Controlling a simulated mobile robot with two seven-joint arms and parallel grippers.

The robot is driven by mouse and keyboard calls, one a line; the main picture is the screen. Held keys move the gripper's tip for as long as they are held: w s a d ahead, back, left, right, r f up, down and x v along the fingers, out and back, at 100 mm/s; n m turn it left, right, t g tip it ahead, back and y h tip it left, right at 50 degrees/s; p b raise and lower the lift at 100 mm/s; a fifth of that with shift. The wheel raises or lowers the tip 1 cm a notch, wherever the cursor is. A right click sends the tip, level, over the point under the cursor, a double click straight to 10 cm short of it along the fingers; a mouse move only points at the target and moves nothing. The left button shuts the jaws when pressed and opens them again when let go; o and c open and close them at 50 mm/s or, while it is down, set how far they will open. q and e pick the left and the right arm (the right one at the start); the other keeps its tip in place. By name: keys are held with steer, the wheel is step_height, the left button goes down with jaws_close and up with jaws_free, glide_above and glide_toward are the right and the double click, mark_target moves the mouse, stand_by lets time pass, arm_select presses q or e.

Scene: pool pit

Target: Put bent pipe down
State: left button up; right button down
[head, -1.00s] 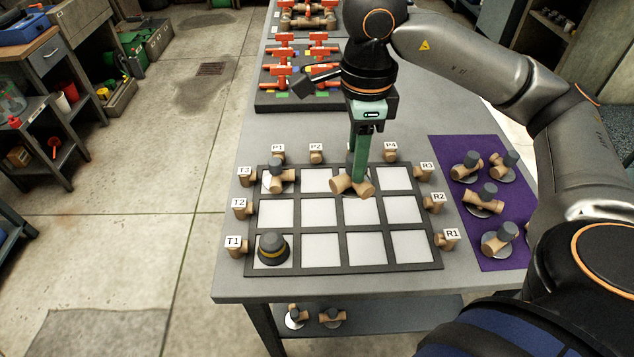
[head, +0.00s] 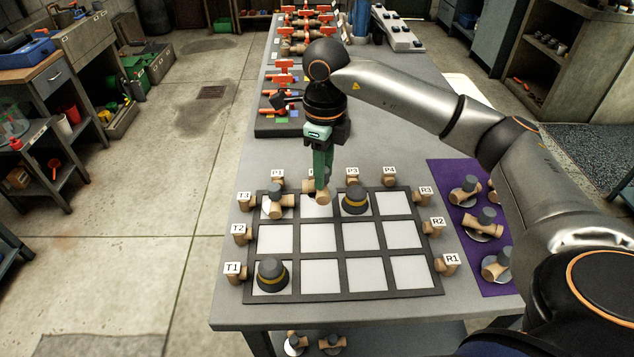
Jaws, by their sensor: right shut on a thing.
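My right gripper (head: 322,186) points down, shut on a tan wooden bent pipe (head: 321,197). The fingers partly cover the pipe. It is at the second cell of the grid's back row, in front of the P2 label; I cannot tell whether it touches the cell floor. The dark-framed grid board (head: 345,296) has white cells. A grey-and-tan pipe piece (head: 275,200) is in the back-left cell. A dark cap with a yellow band (head: 355,202) is in the third back cell, and another cap (head: 272,275) is in the front-left cell. My left gripper is not in view.
Labelled wooden stubs such as R1 (head: 447,264) line the grid's sides and back. A purple mat (head: 470,273) at right holds several pipe pieces, partly behind my right arm. Red-handled valves (head: 283,80) stand at the table's back. The remaining grid cells are empty.

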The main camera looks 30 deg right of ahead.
steer(key=shift+w+f, duration=1.05)
steer(key=shift+f, duration=1.7)
steer(key=shift+f, duration=0.2)
steer(key=c, duration=0.6)
jaws_free()
step_height(320, 180, up, 12)
steer(key=shift+r, duration=0.25)
